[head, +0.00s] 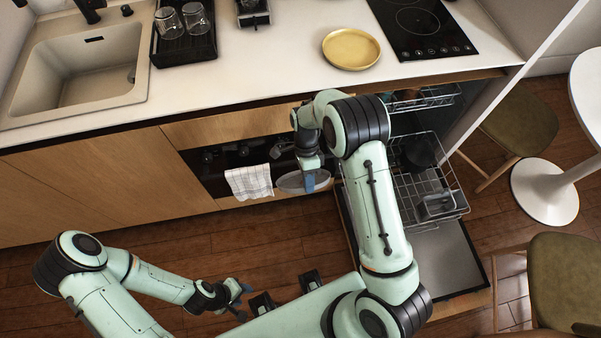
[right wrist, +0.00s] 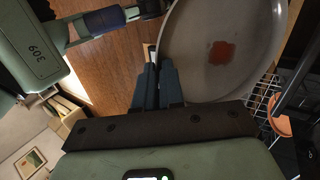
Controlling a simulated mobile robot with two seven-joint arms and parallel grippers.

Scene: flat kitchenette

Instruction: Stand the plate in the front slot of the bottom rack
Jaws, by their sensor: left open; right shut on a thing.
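A grey plate with a red stain (right wrist: 221,52) is pinched at its edge by my right gripper (right wrist: 157,88), which is shut on it. In the head view the plate (head: 291,182) hangs tilted below my right gripper (head: 312,180), in front of the oven and left of the dishwasher. The pulled-out bottom rack (head: 405,190) of the dishwasher holds a dark pan or bowl and a small container; my right arm hides part of its left side, so the front slot cannot be made out. My left gripper (head: 238,296) is open and empty, low at the left.
The dishwasher door (head: 450,262) lies open below the rack. The upper rack (head: 425,97) holds an orange-brown item. A yellow plate (head: 351,48) lies on the counter. A towel (head: 249,181) hangs on the oven. Stools and a white table stand at the right.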

